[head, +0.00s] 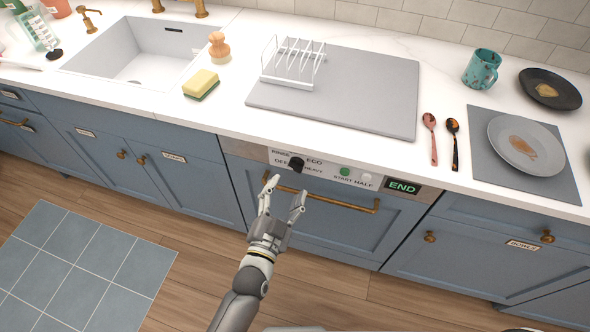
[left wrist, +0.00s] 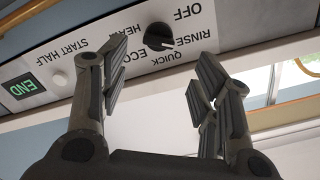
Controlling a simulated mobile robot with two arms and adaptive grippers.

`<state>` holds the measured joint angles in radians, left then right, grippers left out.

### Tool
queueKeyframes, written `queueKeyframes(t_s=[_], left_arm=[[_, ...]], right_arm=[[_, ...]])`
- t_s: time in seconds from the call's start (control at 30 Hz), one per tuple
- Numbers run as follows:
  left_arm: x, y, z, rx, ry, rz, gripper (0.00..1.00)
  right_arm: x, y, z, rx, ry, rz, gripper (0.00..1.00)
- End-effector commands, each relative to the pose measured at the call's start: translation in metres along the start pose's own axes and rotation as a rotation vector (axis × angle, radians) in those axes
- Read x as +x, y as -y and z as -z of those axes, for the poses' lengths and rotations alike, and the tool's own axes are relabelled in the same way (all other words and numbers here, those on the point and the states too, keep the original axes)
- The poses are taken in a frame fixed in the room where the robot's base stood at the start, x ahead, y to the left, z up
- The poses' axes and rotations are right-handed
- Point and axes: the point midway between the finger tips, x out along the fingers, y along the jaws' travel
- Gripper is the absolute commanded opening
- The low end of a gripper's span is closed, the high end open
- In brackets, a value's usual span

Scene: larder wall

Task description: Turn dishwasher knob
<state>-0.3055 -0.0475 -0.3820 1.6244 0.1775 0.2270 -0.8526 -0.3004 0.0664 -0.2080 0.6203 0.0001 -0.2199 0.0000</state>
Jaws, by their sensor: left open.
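The dishwasher knob (head: 297,163) is a black round dial on the pale control panel, among the printed words OFF, RINSE, ECO and HEAVY. In the left wrist view the knob (left wrist: 158,37) appears upside down with its panel, ahead of and between the spread fingers. A small pale mark shows on it; which word it points at I cannot tell. My left gripper (head: 286,191) is open and empty, just in front of and below the knob, apart from it. It also shows in the left wrist view (left wrist: 157,65). My right gripper is not in view.
A brass handle bar (head: 340,200) runs across the dishwasher front close to my left gripper. A green START button (head: 345,171), a pale HALF button (head: 365,176) and a lit END display (head: 402,187) sit right of the knob. The counter edge overhangs above.

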Motion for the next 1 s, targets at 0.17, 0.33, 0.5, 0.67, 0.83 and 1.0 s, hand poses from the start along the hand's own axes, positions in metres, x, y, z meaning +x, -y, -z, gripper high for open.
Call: queueKeyframes(t_s=[0.17, 0.33, 0.5, 0.67, 0.83, 1.0], left_arm=[[0.035, 0.0, 0.001, -0.001, -0.001, 0.0, 0.57], [0.057, 0.0, 0.0, 0.0, 0.0, -0.001, 0.57], [0.067, 0.0, 0.0, -0.001, 0.001, -0.001, 0.57], [0.068, -0.001, -0.001, -0.001, 0.002, -0.002, 0.57], [0.068, -0.001, -0.001, -0.001, 0.002, -0.002, 0.52], [0.068, -0.001, -0.001, -0.001, 0.002, -0.002, 0.3]], right_arm=[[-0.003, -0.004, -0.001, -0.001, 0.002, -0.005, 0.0], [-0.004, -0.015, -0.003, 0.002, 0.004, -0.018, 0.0], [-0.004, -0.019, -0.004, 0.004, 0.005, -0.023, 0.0], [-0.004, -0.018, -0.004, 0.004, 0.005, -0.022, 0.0], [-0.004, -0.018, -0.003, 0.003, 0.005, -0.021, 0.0], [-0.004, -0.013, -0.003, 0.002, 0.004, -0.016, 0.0]])
